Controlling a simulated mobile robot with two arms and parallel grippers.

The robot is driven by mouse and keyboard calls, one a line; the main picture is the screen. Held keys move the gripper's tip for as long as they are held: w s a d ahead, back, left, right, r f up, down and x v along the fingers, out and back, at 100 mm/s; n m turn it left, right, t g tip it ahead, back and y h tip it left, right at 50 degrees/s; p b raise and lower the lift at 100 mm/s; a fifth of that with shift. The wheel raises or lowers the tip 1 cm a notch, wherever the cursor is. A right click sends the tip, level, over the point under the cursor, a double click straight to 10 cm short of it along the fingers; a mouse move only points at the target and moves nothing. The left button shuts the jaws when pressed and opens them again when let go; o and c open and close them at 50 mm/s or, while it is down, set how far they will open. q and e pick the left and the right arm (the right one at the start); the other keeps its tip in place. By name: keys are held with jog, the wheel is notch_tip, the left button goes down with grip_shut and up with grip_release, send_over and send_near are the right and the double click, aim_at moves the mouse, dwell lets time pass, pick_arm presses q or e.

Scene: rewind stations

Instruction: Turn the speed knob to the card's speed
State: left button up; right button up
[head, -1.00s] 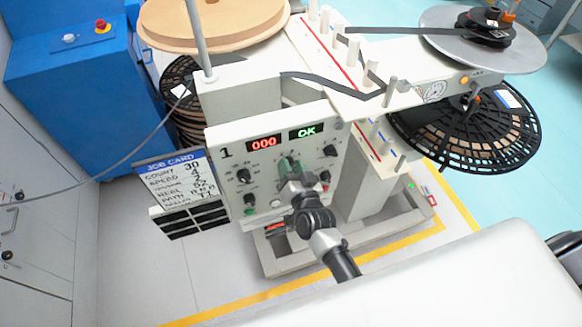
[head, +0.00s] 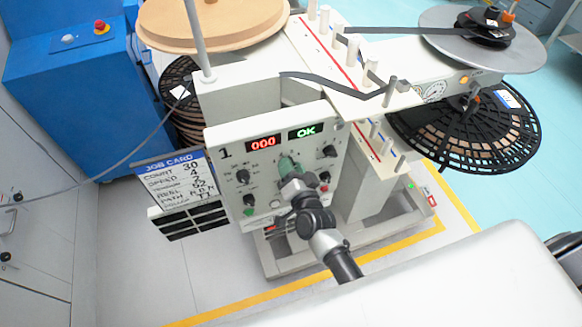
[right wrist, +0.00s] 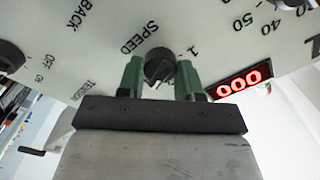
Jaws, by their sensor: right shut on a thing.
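The speed knob (right wrist: 160,66) is a black round knob on the pale machine panel (head: 225,190), next to the printed word SPEED. In the right wrist view a mark "1" shows beside it; other speed marks are hidden. My right gripper (right wrist: 159,76) has its two green fingers on either side of the knob, shut on it. In the head view the right gripper (head: 288,164) covers the knob. The job card (head: 178,182) hangs left of the panel, with COUNT 30 and what looks like SPEED 4. My left gripper is not in view.
Other black knobs (head: 243,177) sit close around on the panel. A red display (head: 263,143) reads 000 and a green display (head: 303,132) reads OK. A black reel (head: 470,130) stands at the right. A white surface (head: 440,285) fills the lower right.

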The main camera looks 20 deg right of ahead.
jog(key=o, duration=0.9)
jog(key=shift+s+d+b, duration=0.2)
jog(key=shift+s+b, duration=0.9)
jog(key=shift+s, duration=4.3)
jog(key=shift+f, duration=0.1)
jog(key=s+f+n+g+y+b, duration=0.1)
jog(key=s+f+n+g, duration=0.3)
jog(key=f, duration=1)
jog(key=s+f+n+g+y, duration=0.15)
jog(key=s+f+g, duration=0.35)
jog(key=f, duration=0.8)
jog(key=s+d+f+n+g+h, duration=0.1)
jog(key=s+d+f+n+g, duration=0.1)
jog(key=s+f, duration=0.3)
jog(key=s+d+f+n+g+h, duration=0.1)
jog(key=s+d+f+g, duration=0.2)
jog(key=s, duration=0.8)
jog(key=s+d+f+n+g+h+b, duration=0.1)
jog(key=s+d+f+n+g, duration=0.1)
jog(key=s+f, duration=0.6)
jog(key=shift+s+d+n+g, duration=0.1)
jog(key=shift+d+n+g, duration=0.25)
jog(key=shift+d+g, duration=0.2)
